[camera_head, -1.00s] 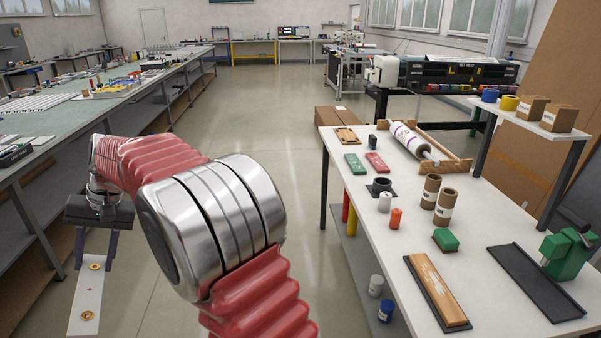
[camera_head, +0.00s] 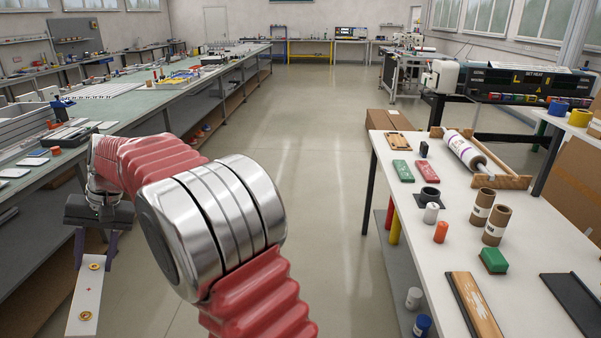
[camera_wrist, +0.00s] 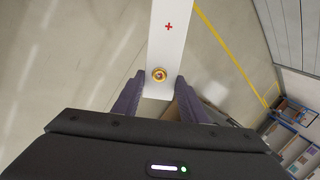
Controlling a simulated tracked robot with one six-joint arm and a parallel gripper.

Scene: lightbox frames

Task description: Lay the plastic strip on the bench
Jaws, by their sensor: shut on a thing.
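The plastic strip (camera_head: 89,292) is white and flat, with brass-coloured rings near its ends and a small red cross between them. My gripper (camera_head: 94,262) is shut on one end of it, at the lower left of the head view. The strip hangs out from the fingers over the floor. In the wrist view the strip (camera_wrist: 168,45) runs up from between my purple fingers (camera_wrist: 158,95), its far end out of frame. The bench (camera_head: 165,98) is the long green-topped one at the left, and the strip is apart from its top.
The green-topped bench carries trays, tools and pale plates (camera_head: 70,133). At the right a white table (camera_head: 450,235) holds a roller (camera_head: 467,150), cardboard tubes (camera_head: 495,225) and coloured blocks. Clear floor (camera_head: 300,130) lies between them.

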